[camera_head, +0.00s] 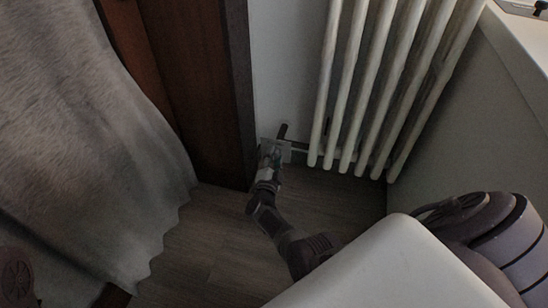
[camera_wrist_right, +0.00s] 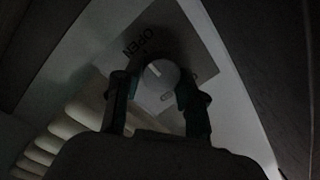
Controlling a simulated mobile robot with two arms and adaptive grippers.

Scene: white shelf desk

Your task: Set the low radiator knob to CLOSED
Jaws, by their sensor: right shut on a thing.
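The low radiator knob (camera_wrist_right: 158,84) is a pale round knob with a light mark on its face, seen in the right wrist view. A grey plate (camera_wrist_right: 195,40) behind it carries the word OPEN at its upper left; other lettering is not readable. My right gripper (camera_wrist_right: 157,95) is shut on the knob, one finger on each side of it. In the head view my right gripper (camera_head: 270,160) is low at the radiator's left end, in front of the plate (camera_head: 284,148), and the knob is hidden there. My left gripper is not in view.
The white ribbed radiator (camera_head: 375,90) stands on the right of the gripper. A dark wooden frame (camera_head: 215,90) is close on its left, with a grey curtain (camera_head: 80,150) further left. A white desk surface (camera_head: 400,265) is in front. Wooden floor (camera_head: 200,240) is free between.

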